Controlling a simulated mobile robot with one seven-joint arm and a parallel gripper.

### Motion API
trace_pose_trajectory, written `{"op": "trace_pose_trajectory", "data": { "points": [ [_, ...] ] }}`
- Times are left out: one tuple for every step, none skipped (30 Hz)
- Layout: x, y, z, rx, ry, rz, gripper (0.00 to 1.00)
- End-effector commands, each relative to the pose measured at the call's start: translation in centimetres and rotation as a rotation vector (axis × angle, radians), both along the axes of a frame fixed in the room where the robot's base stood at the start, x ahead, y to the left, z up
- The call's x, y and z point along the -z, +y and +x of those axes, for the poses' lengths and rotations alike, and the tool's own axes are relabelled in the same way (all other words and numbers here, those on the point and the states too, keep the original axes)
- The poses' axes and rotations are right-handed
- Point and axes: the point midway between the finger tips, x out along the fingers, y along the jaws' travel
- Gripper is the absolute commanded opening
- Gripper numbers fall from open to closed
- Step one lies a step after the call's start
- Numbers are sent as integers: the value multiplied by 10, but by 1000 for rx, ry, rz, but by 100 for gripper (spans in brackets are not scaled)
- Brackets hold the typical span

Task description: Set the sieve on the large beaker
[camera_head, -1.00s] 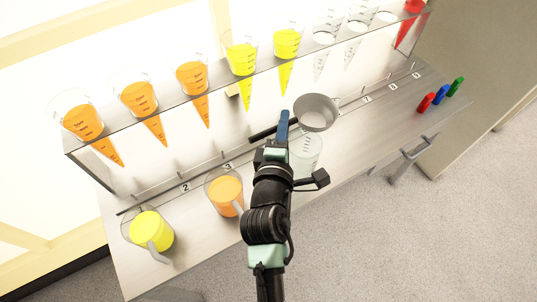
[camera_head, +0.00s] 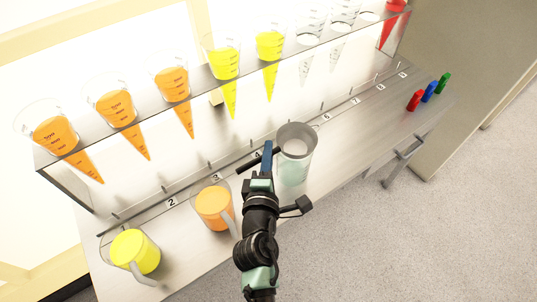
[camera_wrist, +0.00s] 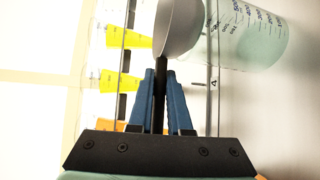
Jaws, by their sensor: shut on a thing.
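The grey sieve (camera_head: 297,138) is over the mouth of the clear large beaker (camera_head: 293,174), which stands on the bench. In the wrist view the sieve (camera_wrist: 181,25) is at the mouth of the beaker (camera_wrist: 255,38), with its rim close to or touching it. I cannot tell whether the sieve's weight rests there. My gripper (camera_head: 267,150) is shut on the sieve's dark handle, left of the beaker. The wrist view shows the black handle between the blue fingers (camera_wrist: 161,85). My arm hides part of the bench in front.
A jug of orange juice (camera_head: 213,203) stands close left of my arm, and a jug of yellow juice (camera_head: 134,252) farther left. A raised shelf (camera_head: 200,100) with several cones runs behind. Red, blue and green pieces (camera_head: 429,92) lie at right. The bench right of the beaker is clear.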

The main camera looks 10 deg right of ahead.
Motion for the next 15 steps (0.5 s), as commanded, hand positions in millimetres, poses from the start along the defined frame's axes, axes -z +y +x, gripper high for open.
{"op": "trace_pose_trajectory", "data": {
  "points": [
    [1, -1, -1, 3, 3, 2, 20],
    [1, -1, -1, 3, 3, 2, 26],
    [1, -1, -1, 3, 3, 2, 33],
    [1, -1, -1, 2, 3, 2, 38],
    [1, -1, -1, 2, 3, 2, 44],
    [1, -1, -1, 1, 2, 2, 46],
    [1, 0, -1, 1, 2, 2, 46],
    [1, 0, -1, 1, 2, 2, 46],
    [1, 0, 0, 1, 2, 2, 46],
    [1, 0, 0, 1, 2, 2, 46],
    [1, 0, 0, 1, 2, 2, 46],
    [1, 0, 0, 1, 1, 1, 46],
    [0, 0, -1, 1, 1, 1, 46],
    [0, 0, -1, 1, 1, 1, 46],
    [0, 0, -2, 1, 2, 0, 46]
  ]
}}
